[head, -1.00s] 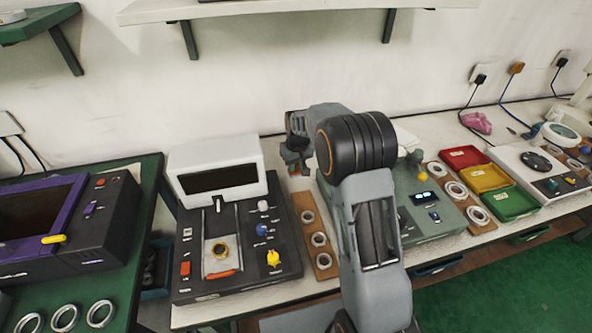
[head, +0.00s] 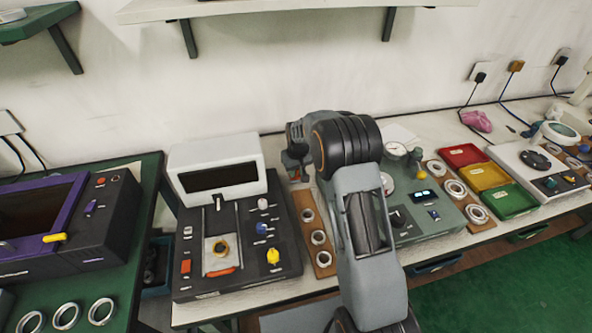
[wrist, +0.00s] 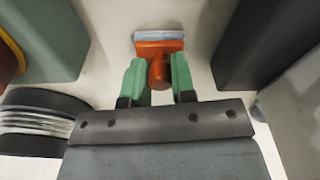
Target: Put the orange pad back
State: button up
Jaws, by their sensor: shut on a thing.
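The orange pad (wrist: 159,47) shows in the wrist view as an orange block with a pale blue-grey edge and a round orange grip. My gripper (wrist: 158,68) has its two green fingers shut on the round grip. In the head view my gripper (head: 293,176) is at the back of the white bench, between the white-hooded machine and the green gauge box. The pad is too small there to make out clearly. I cannot tell whether it touches the bench.
The hooded machine (head: 217,165) stands close left of my gripper, the green gauge box (head: 430,222) to the right. A brown ring board (head: 305,202) lies in front. Red (head: 463,156), yellow (head: 484,177) and green (head: 510,201) trays are further right.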

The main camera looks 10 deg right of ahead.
aim_at(298, 180)
jog(key=o, duration=0.9)
jog(key=shift+f, duration=0.1)
notch_tip(298, 180, up, 12)
jog(key=s, duration=0.2)
jog(key=s+r+t, duration=0.1)
jog(key=s+r, duration=0.6)
jog(key=s, duration=0.4)
jog(key=s+f+m+t, duration=0.1)
jog(key=s+f, duration=0.1)
jog(key=s, duration=1.4)
jog(key=shift+s+a+m, duration=0.15)
jog(key=shift+s+m, duration=0.2)
jog(key=shift+m, duration=0.05)
jog(key=shift+r, duration=0.35)
